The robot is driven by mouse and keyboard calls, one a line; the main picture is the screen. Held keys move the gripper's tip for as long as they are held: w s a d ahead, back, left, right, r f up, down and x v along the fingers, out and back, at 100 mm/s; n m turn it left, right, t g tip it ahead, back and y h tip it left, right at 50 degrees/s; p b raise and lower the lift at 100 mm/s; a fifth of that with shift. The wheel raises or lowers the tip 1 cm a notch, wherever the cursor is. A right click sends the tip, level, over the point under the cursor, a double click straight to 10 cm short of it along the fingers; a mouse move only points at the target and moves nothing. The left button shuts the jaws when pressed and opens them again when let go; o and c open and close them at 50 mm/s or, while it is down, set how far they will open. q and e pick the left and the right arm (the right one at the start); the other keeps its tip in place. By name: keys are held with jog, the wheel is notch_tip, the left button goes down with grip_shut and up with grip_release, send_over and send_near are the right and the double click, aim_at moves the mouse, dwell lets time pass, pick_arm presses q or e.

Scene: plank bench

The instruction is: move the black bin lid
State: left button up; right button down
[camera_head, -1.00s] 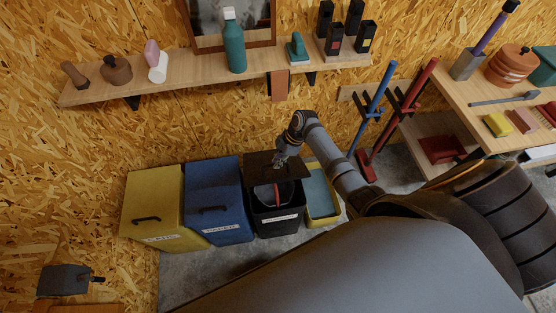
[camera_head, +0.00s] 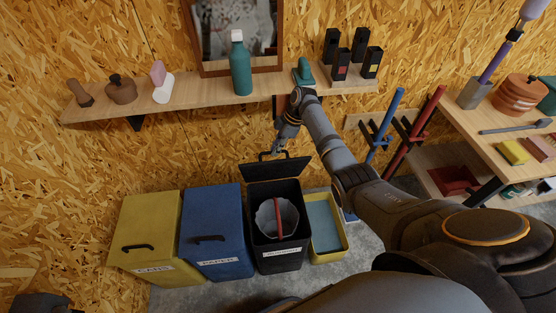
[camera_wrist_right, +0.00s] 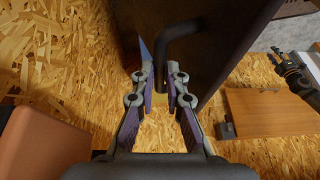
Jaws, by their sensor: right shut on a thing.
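The black bin (camera_head: 281,262) stands beside the blue bin, with its dark lid (camera_head: 290,167) hinged up at the back and tilted steeply. My right gripper (camera_head: 279,148) is at the lid's upper edge by its black handle. In the right wrist view, my right gripper (camera_wrist_right: 160,88) is shut on the handle (camera_wrist_right: 178,45), which shows between the fingers, and the lid (camera_wrist_right: 215,50) rises behind it. Inside the open bin is a grey liner or bucket (camera_head: 267,218) with a red strip.
The yellow bin (camera_head: 147,225) and blue bin (camera_head: 216,225) are closed on the left. A yellow-rimmed tray (camera_head: 344,245) stands right of the black bin. The wall shelf (camera_head: 200,98) with a teal bottle (camera_head: 240,66) is above. Blue and red clamps (camera_head: 411,130) lean at right.

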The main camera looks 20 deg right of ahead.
jog(key=shift+s+f, duration=0.15)
jog(key=shift+f, duration=0.1)
jog(key=c, duration=1.7)
grip_release()
jog(key=shift+c, duration=0.2)
jog(key=o, duration=0.4)
jog(key=shift+w+f, duration=0.15)
jog(key=shift+w, duration=0.15)
jog(key=shift+s+r, duration=0.1)
jog(key=shift+r, duration=0.1)
jog(key=v, duration=1.2)
jog(key=shift+f, duration=0.1)
